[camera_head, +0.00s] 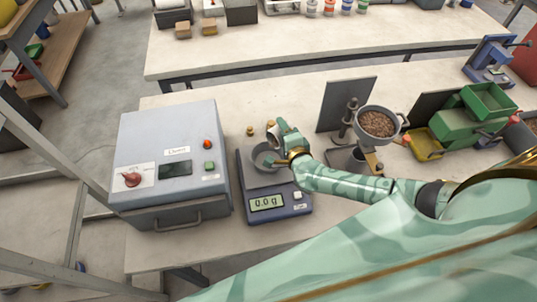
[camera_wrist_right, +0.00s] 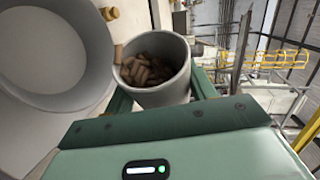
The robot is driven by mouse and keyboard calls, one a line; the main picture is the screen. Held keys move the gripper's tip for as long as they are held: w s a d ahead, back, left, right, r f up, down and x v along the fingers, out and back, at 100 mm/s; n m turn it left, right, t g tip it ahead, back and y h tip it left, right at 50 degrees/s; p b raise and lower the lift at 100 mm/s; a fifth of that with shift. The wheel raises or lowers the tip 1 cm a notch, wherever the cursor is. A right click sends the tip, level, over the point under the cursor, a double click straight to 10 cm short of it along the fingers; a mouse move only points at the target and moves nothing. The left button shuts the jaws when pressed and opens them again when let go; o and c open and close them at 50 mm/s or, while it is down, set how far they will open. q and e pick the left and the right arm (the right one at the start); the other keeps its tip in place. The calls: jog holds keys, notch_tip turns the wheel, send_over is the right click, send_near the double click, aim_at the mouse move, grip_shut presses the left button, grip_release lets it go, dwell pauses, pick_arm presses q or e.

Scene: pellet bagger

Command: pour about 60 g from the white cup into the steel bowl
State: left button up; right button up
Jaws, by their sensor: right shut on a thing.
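The white cup (camera_wrist_right: 160,92) is in my right gripper (camera_wrist_right: 157,100), with brown pellets (camera_wrist_right: 145,70) inside. In the right wrist view it is tilted beside the bowl, and a pellet shows at its rim on the bowl side. The steel bowl (camera_wrist_right: 50,50) fills the left of that view; its visible inside looks bare. In the head view the bowl (camera_head: 257,160) sits on the scale (camera_head: 282,205), whose display reads 0.0 g. My right gripper (camera_head: 283,147) is over the bowl's right side, partly hiding bowl and cup. My left gripper is out of view.
A grey control box (camera_head: 170,160) stands close left of the scale. A pellet-filled hopper (camera_head: 377,124) on a stand and a green machine (camera_head: 466,125) are to the right. The bench front is clear.

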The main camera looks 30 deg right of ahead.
jog(key=shift+f, duration=0.1)
dwell(0.4)
jog(key=shift+s+a+r+n+t+h+p, duration=0.1)
jog(key=shift+a+r+n+t+h+p, duration=0.2)
jog(key=shift+n, duration=0.35)
jog(key=shift+a+r+n+t+h+p, duration=0.1)
jog(key=shift+a+r+n+t+h, duration=0.2)
jog(key=shift+n, duration=0.35)
dwell(1.5)
jog(key=shift+s+a+r+n+t+h, duration=0.1)
jog(key=shift+a+r+n+t+h, duration=0.1)
jog(key=shift+n+t, duration=0.25)
jog(key=shift+s+a+r+n+t+h, duration=0.1)
jog(key=shift+a+n+t, duration=0.15)
jog(key=shift+n, duration=0.4)
dwell(3.1)
jog(key=shift+d, duration=0.1)
jog(key=shift+w+d+f+m+g, duration=0.2)
jog(key=shift+d+m+g, duration=0.25)
jog(key=shift+m, duration=0.35)
jog(key=shift+d+f+m+g+y, duration=0.25)
jog(key=shift+f+m+y, duration=0.1)
jog(key=shift+m+y, duration=0.2)
